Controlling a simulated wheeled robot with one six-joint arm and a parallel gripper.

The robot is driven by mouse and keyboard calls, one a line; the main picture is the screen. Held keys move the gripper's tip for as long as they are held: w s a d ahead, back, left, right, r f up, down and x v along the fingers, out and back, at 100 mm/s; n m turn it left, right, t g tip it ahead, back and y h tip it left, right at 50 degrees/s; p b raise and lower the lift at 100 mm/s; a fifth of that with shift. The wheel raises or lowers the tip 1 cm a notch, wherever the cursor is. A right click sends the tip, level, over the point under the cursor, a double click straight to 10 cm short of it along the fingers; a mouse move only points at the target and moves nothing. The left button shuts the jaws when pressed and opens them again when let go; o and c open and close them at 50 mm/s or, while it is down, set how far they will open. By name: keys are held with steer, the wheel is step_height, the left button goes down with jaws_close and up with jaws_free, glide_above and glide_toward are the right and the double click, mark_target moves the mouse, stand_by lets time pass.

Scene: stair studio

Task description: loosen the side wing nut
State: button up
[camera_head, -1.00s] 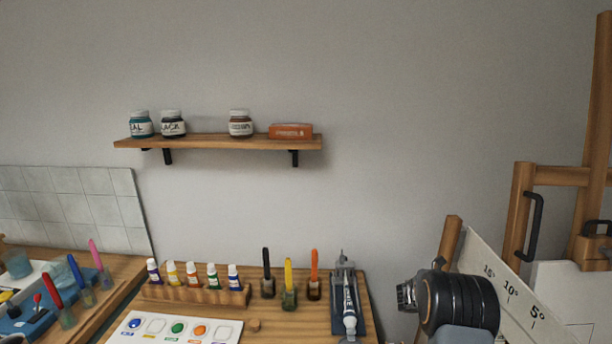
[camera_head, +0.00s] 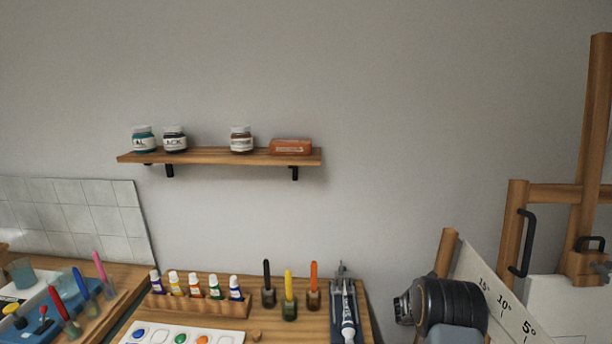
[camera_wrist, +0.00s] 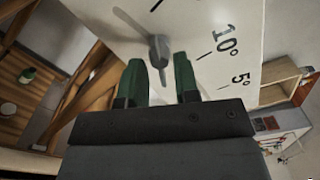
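The side wing nut (camera_wrist: 157,47) is grey and sits on the white angle-scale board (camera_wrist: 235,18) in the wrist view. One wing slants to the upper left and the other points down toward my gripper. My gripper (camera_wrist: 160,72) is open, with its green fingertips on either side of the lower wing. Gaps show beside the wing, so it is not clamped. In the head view the scale board (camera_head: 491,290) is at the lower right. My wrist hides part of it, and neither the nut nor my fingers show there.
A wooden easel (camera_head: 517,235) with a black handle stands at the right. The table at lower left holds a paint rack (camera_head: 200,305), paint tubes, several brushes in jars and a palette. A wall shelf (camera_head: 220,156) carries jars. A wooden bar (camera_wrist: 80,95) runs left of my gripper.

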steer(key=shift+o, duration=0.3)
steer(key=a, duration=0.6)
steer(key=shift+w, duration=0.2)
stand_by(0.3)
